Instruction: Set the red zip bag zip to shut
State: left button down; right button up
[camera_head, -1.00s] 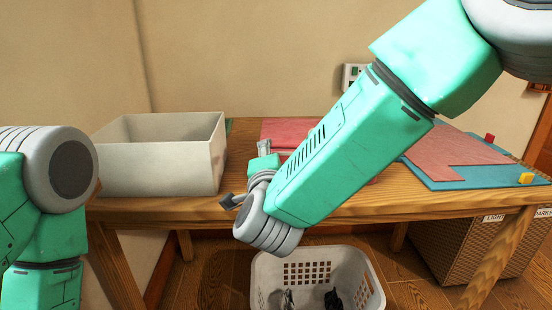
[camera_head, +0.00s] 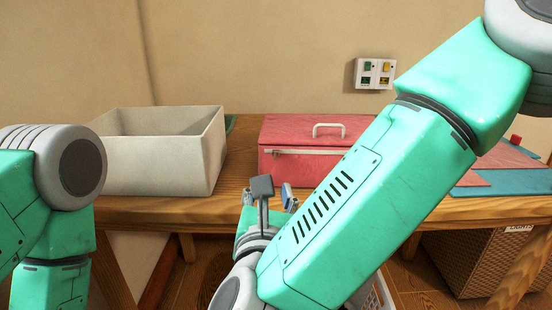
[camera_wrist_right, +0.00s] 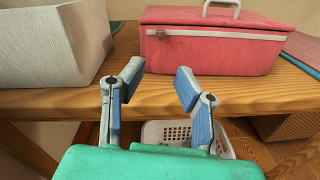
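The red zip bag (camera_head: 330,134) is a box-shaped bag with a white handle on top, standing on the wooden table. It also shows in the right wrist view (camera_wrist_right: 222,55). A pale zip strip (camera_head: 318,151) runs along its upper front. A small zip pull (camera_wrist_right: 160,34) shows near the strip's left end in the wrist view. My right gripper (camera_head: 276,192) is open and empty, in front of the table edge and below the bag's left front. Its two fingers stand apart in the wrist view (camera_wrist_right: 160,80), not touching the bag. My left gripper is out of view; only the left arm shows.
A white open box (camera_head: 160,165) stands left of the bag. The wooden table (camera_head: 470,208) has red and teal flat pieces (camera_head: 500,172) at right. A white laundry basket (camera_wrist_right: 172,131) and a wicker basket (camera_head: 490,258) are below. A switch panel (camera_head: 374,73) is on the wall.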

aim_at(274, 155)
jog(key=w, duration=0.4)
jog(key=w+b, duration=0.1)
jog(key=w, duration=0.3)
jog(key=w+b, duration=0.1)
jog(key=w, duration=0.3)
jog(key=shift+w+d, duration=0.25)
jog(key=shift+d, duration=0.05)
grip_shut()
jog(key=shift+a, duration=0.1)
